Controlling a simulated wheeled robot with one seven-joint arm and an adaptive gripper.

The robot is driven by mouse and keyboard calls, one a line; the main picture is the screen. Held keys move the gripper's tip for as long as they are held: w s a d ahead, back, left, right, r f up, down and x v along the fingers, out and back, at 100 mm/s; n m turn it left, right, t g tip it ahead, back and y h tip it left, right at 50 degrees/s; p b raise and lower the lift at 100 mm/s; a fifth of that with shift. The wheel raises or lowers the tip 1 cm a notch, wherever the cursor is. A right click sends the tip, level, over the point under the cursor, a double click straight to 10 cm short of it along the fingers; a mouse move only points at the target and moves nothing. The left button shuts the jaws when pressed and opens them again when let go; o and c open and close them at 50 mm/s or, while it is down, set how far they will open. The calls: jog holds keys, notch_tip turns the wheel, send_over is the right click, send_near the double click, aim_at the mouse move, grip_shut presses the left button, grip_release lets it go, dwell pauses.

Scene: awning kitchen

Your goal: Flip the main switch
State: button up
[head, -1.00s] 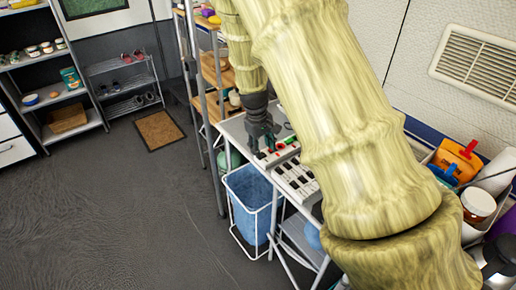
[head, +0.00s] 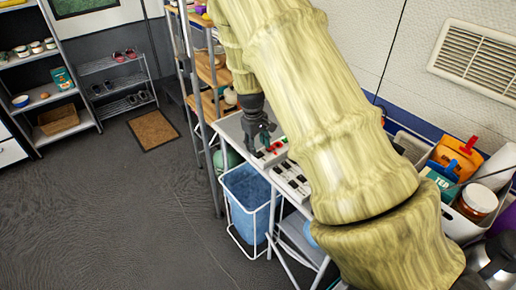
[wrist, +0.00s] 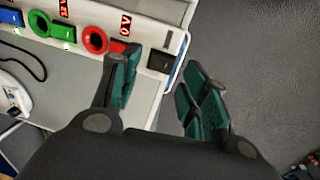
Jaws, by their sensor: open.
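A light-coloured panel (wrist: 150,33) with blue, green and red rings and red digit displays lies under my gripper in the wrist view. A black rocker switch (wrist: 160,61) sits at its right end, beyond the red ring (wrist: 95,40); it may be the main switch, but I can read no label. My gripper (wrist: 163,66) is open and empty. Its left finger overlaps the panel beside the red ring, and its right finger is over the grey floor. In the head view, my gripper (head: 262,138) is over the panel (head: 273,150); the switch cannot be made out there.
A white strip with black switches (head: 292,180) lies nearer on the same table. A blue bin (head: 247,190) stands below the table's edge. A shelf rack (head: 207,100) stands just behind. A dark cable (wrist: 35,60) lies at the left in the wrist view. The floor at left is open.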

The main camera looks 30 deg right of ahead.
aim_at(259, 154)
jog(key=shift+d+f, duration=0.15)
jog(key=shift+f, duration=1.25)
grip_shut()
